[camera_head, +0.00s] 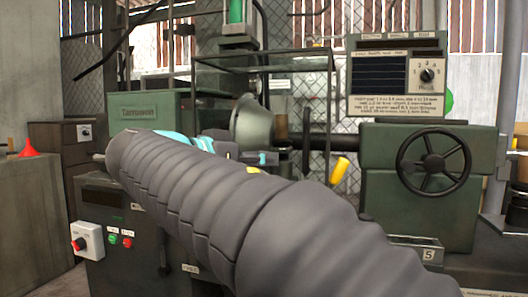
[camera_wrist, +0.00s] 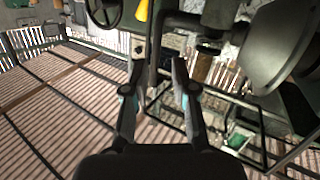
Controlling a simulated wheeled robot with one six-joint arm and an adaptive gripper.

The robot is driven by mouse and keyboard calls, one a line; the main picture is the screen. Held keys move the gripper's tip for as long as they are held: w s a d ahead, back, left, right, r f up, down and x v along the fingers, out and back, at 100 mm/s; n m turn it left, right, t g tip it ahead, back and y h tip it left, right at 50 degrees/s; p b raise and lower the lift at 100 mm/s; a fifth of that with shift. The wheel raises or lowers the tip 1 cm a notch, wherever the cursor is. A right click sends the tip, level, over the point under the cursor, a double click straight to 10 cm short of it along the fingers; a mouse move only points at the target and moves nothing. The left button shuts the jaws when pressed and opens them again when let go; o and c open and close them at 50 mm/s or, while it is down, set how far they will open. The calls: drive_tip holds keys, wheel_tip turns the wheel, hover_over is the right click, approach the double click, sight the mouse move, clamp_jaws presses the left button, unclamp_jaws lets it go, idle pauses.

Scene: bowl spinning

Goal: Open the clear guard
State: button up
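The clear guard (camera_head: 296,69) is a see-through box with a thin dark frame in the head view. It stands over the grey metal bowl (camera_head: 254,121) on the green lathe (camera_head: 150,108). In the wrist view the bowl (camera_wrist: 275,50) is at upper right, and dark frame bars, seemingly the guard's (camera_wrist: 240,101), run below it. My gripper (camera_wrist: 158,66) is open, its two fingers apart. A thin dark bar (camera_wrist: 153,60) shows between the fingertips; I cannot tell whether it belongs to the guard or lies within reach. In the head view my arm hides most of the gripper.
A control panel with a knob (camera_head: 427,75) stands above the tailstock and its black handwheel (camera_head: 433,161) at right. A yellow handle (camera_head: 340,171) sticks up near the lathe bed. Mesh fencing stands behind.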

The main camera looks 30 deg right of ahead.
sight(304, 138)
drive_tip(key=d+r, duration=0.1)
drive_tip(key=d, duration=0.3)
drive_tip(key=w+d+r+m+h, duration=0.1)
drive_tip(key=d, duration=0.3)
drive_tip(key=w+d+r+m, duration=0.1)
drive_tip(key=d, duration=0.4)
drive_tip(key=shift+r+g, duration=0.15)
drive_tip(key=shift+g, duration=0.15)
clamp_jaws()
